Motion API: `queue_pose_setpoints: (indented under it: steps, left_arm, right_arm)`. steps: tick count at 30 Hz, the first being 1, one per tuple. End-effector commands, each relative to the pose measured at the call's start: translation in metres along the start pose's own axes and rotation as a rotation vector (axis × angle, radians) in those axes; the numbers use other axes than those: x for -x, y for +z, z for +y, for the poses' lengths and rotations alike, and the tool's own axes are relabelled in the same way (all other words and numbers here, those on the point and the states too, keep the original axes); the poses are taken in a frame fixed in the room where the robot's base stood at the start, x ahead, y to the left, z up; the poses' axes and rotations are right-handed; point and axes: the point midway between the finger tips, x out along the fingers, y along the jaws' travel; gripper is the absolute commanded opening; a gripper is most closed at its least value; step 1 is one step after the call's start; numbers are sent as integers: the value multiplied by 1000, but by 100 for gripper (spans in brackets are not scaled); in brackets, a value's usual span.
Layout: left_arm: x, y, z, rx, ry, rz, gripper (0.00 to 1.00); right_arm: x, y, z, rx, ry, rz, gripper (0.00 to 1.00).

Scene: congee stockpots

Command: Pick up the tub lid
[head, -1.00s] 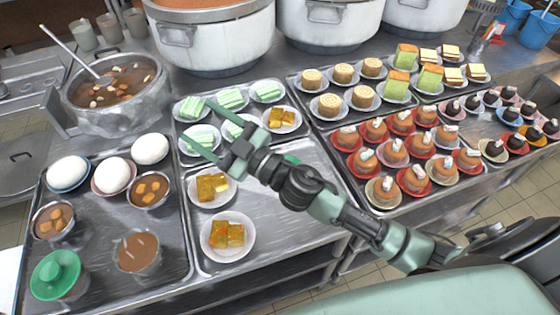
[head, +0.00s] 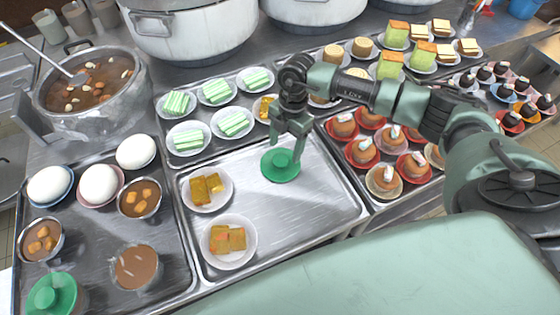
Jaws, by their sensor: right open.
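A round green lid with a raised knob (head: 281,168) lies flat on the right part of the metal tray (head: 318,207) in the middle. My right gripper (head: 286,148) is open and points down over this lid, its two fingers around or just above the knob. I cannot tell whether the fingers touch it. A second green lid (head: 52,296) sits on a tub at the lower left, partly cut off by the picture edge. My left gripper is not in view.
Two plates of yellow-brown cakes (head: 207,189) (head: 229,240) stand left of the lid. Plates of green-white cakes (head: 233,123) are behind it. Red-dished buns (head: 363,150) are to the right. A stew pot (head: 112,110) with a ladle stands at the back left.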

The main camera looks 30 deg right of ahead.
Motion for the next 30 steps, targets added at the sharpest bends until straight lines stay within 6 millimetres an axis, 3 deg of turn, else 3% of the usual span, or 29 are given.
queue_pose_setpoints:
  steps: [6,10,19,24,26,30]
  left_arm:
    - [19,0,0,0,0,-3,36]
    - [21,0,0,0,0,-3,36]
    - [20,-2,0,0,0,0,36]
    - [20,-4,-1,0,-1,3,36]
    - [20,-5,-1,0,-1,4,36]
    - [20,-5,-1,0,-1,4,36]
  right_arm:
    - [-28,-4,6,1,-3,3,66]
    - [-46,-3,6,1,0,3,66]
    - [-52,-2,6,2,1,3,66]
    - [-52,-2,6,2,2,3,19]
    - [-52,-2,6,2,1,3,5]
    - [-52,-2,6,2,2,3,4]
